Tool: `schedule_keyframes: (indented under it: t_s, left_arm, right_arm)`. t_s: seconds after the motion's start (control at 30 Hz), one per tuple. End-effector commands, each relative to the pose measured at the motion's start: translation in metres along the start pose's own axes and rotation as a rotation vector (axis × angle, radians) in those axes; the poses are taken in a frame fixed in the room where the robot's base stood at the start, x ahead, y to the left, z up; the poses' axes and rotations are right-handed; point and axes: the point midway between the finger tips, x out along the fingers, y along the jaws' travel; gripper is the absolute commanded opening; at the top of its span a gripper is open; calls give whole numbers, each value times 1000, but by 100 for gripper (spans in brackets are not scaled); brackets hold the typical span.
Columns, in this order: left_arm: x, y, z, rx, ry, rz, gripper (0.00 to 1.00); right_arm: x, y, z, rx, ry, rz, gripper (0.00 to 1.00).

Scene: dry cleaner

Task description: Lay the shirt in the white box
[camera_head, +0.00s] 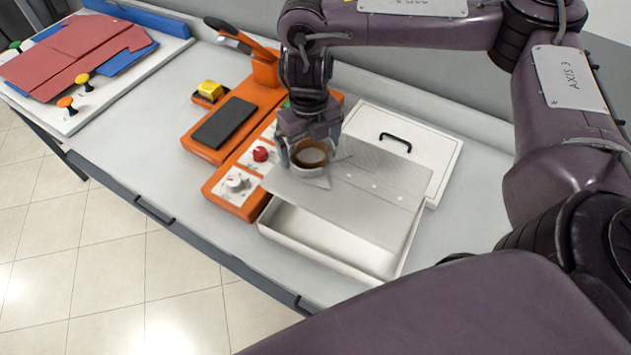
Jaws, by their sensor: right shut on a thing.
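The shirt (366,192) is a flat, light grey folded piece with a row of small pale dots and a brown-and-white collar ring at its left end. My right gripper (309,156) comes down from above and is shut on the shirt at the collar. The white box (335,247) is open and shallow, standing on the counter. The shirt lies over the back part of its opening, and its left end reaches past the box's left side. The front of the inside shows bare. I cannot tell whether the shirt touches the rim. My left gripper is not in view.
A white lid (440,163) with a black handle lies behind the box. An orange machine (232,195) with a dark pad, red and white knobs and a lever stands close on the left. Red and blue cloths (75,55) lie on a white board at the far left.

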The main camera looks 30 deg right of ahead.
Motion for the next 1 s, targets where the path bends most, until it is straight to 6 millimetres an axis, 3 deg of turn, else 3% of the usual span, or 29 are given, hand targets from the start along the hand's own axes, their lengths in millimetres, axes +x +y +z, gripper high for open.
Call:
schedule_keyframes:
  t_s: [0.03,0.5,1.0]
  left_arm:
    - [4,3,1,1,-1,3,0]
    - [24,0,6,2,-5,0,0]
    - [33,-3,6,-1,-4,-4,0]
  right_arm:
    - [16,0,-2,2,8,2,67]
    - [119,0,-1,4,5,1,67]
    - [169,0,0,3,1,1,67]
